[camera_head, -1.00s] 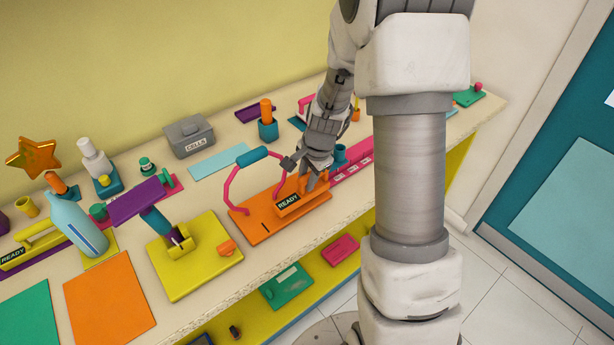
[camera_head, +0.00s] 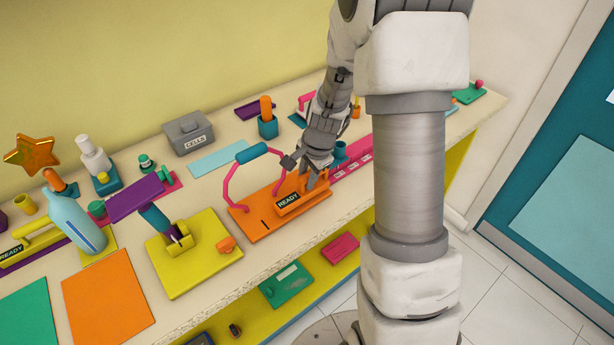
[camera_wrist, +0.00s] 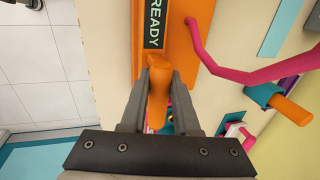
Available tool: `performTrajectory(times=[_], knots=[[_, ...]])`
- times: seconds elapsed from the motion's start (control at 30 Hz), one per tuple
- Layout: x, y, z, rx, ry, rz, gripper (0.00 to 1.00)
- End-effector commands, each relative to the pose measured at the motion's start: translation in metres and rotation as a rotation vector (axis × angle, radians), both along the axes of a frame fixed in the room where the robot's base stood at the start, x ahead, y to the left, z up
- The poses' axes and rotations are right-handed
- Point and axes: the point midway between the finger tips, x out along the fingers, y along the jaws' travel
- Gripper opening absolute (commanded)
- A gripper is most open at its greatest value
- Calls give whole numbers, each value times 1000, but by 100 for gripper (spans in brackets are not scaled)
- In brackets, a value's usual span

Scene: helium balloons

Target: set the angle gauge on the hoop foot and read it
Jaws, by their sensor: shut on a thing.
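An orange device with a dark READY display (camera_head: 289,198) rests on an orange board (camera_head: 262,222), and I take it for the angle gauge. Its display shows only READY. A pink hoop with a teal sleeve (camera_head: 251,154) rises from the same board, just left of the gauge. My gripper (camera_head: 308,180) is at the gauge's right end. In the wrist view my gripper (camera_wrist: 158,92) is shut on the orange grip (camera_wrist: 158,98) of the gauge, with the READY label (camera_wrist: 154,22) ahead of it. My fingers hide part of the gauge's right end.
A yellow board with a purple-topped stand (camera_head: 196,256) is to the left. A grey CELLS box (camera_head: 188,133) and a teal holder with an orange handle (camera_head: 267,122) stand behind. A pink strip (camera_head: 362,160) and teal cup (camera_head: 340,150) are close to my gripper's right.

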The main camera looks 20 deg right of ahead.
Motion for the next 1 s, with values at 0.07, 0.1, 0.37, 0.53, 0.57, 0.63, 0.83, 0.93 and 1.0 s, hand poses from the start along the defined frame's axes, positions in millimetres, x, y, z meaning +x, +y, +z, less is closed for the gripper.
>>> performTrajectory(times=[0.07, 0.1, 0.37, 0.53, 0.57, 0.63, 0.83, 0.93, 1.0], knots=[[0, 0, 0, 0, -1, 0, 0], [0, 0, 0, 0, -1, 0, 0], [0, 0, 0, -1, -1, 1, 0], [0, 0, -1, 0, 0, 0, 0], [0, 0, -2, 0, 0, 0, 0], [0, 0, -4, 0, 0, 0, 0], [0, 0, -9, 0, 0, 1, 0], [0, 0, -11, 0, 0, 1, 0], [0, 0, -13, 0, 0, 1, 0]])
